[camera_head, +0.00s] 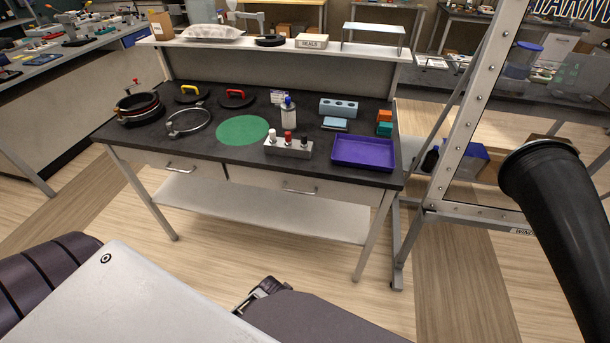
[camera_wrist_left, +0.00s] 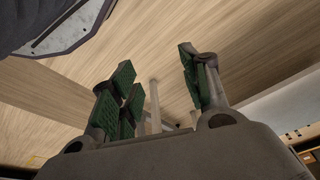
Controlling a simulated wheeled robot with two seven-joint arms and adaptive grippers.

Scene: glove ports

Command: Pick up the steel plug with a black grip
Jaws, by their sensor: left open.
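A grey metal block (camera_head: 288,149) stands near the front edge of the dark-topped workbench. It holds three upright plugs with white, red and black tops. The plug with a black grip (camera_head: 304,141) is the right one of the three; its lower part is hidden in the block. My left gripper (camera_wrist_left: 156,84) is open and empty in the left wrist view, its green pads apart above the wooden floor. It is away from the block, which does not show in that view. My right gripper is not in view.
A purple tray (camera_head: 363,154) lies right of the block. A white bottle with a blue cap (camera_head: 289,113) stands behind it. A flat green disc (camera_head: 242,130) lies to the left. A framed clear panel (camera_head: 490,150) and a black cylinder (camera_head: 555,200) are at right. Floor before the bench is clear.

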